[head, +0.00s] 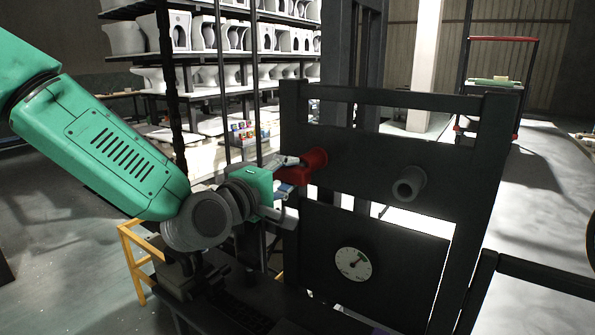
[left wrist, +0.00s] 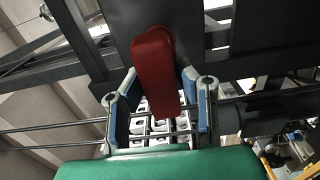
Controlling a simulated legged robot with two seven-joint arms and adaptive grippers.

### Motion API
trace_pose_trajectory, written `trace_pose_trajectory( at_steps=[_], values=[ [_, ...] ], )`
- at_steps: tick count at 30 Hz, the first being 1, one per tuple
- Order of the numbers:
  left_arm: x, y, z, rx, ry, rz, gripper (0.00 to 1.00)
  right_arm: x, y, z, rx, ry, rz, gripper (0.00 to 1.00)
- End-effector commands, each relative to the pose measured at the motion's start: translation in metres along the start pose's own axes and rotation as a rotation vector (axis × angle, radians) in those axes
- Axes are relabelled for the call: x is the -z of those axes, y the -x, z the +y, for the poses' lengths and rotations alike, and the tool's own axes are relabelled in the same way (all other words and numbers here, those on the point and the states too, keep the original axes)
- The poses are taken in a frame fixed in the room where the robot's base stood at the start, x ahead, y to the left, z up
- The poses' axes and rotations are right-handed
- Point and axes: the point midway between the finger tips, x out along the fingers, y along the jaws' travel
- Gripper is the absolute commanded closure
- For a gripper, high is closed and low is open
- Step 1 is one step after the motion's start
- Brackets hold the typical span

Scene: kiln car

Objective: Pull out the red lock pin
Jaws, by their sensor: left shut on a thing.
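The red lock pin (head: 315,160) sits at the left part of a dark upright frame's (head: 352,150) crosspiece. In the left wrist view the pin (left wrist: 153,75) shows as a red block-shaped handle in front of a dark plate. My left gripper (head: 294,172) reaches it from the left. In the left wrist view its blue-padded fingers (left wrist: 159,88) stand on both sides of the handle, shut on it. The pin's far end is hidden in the frame. My right gripper is in neither view.
A grey round stub (head: 408,184) sticks out of the crosspiece to the right. A dial gauge (head: 353,264) is on the panel below. A yellow rail (head: 135,262) stands at lower left. Shelves of white ceramic ware (head: 215,40) are behind. A cart (head: 493,85) stands far right.

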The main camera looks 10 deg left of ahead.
Motion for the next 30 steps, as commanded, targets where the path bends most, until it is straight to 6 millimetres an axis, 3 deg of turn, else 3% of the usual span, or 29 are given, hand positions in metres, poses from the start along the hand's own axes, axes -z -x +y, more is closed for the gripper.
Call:
trace_pose_trajectory(
  at_steps=[13,30],
  values=[
    [0.0,0.005,0.001,-0.003,0.0,0.001,1.0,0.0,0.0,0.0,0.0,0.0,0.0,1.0],
    [0.0,0.061,0.001,-0.002,0.0,0.0,1.0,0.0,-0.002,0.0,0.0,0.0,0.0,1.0]
  ],
)
